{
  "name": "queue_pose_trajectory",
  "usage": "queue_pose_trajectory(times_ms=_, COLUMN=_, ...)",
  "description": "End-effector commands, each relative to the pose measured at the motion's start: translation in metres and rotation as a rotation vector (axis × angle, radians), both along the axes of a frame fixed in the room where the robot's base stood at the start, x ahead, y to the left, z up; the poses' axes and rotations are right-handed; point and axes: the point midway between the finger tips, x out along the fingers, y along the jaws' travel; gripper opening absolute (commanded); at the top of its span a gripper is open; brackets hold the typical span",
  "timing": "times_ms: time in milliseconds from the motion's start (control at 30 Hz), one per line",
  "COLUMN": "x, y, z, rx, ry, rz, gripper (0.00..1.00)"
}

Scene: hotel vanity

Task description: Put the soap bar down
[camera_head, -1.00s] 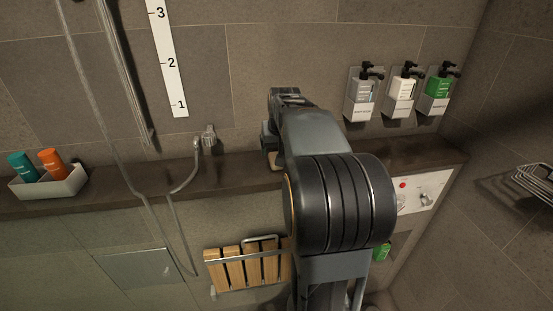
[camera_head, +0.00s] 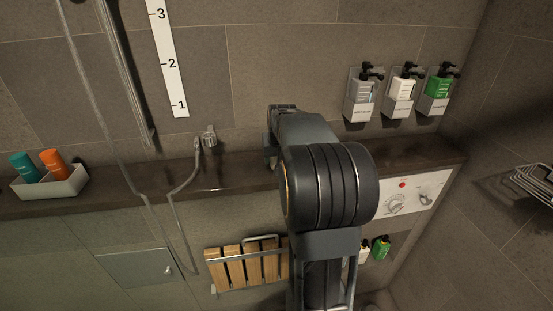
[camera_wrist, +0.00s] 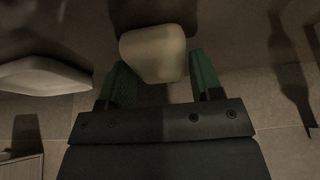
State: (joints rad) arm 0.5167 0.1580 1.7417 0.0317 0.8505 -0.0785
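The soap bar (camera_wrist: 153,53) is a pale cream block with rounded edges. In the wrist view it sits between the green fingertips of my gripper (camera_wrist: 158,75) and fills almost the whole gap. My gripper appears shut on it. In the head view my gripper (camera_head: 272,150) is over the dark ledge (camera_head: 225,172), left of the wall dispensers. The soap bar is hidden there behind my arm. I cannot tell whether it touches the ledge.
A white tray (camera_head: 68,189) with a teal and an orange bottle stands at the ledge's left end. A hose fitting (camera_head: 209,138) is left of my gripper. Three dispensers (camera_head: 401,96) hang at right, above a control panel (camera_head: 411,195). A slatted wooden seat (camera_head: 233,268) is below.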

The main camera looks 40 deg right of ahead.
Motion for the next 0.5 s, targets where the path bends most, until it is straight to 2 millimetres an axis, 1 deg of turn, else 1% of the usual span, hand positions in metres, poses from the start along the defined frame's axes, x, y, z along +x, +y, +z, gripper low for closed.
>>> queue_pose_trajectory(times_ms=33, x=-0.0001, y=0.0, z=0.0002, rx=0.0, ry=0.0, rz=0.0, gripper=0.54)
queue_pose_trajectory(times_ms=300, x=0.0, y=0.0, z=0.0003, rx=0.0, ry=0.0, rz=0.0, gripper=0.28)
queue_pose_trajectory(times_ms=333, x=0.0, y=0.0, z=0.0005, rx=0.0, ry=-0.001, rz=0.0, gripper=0.28)
queue_pose_trajectory(times_ms=367, x=0.0001, y=0.0001, z=0.0006, rx=0.0, ry=-0.001, rz=0.0, gripper=0.24)
queue_pose_trajectory(times_ms=500, x=0.0001, y=0.0001, z=0.0007, rx=0.0, ry=-0.001, rz=0.0, gripper=0.24)
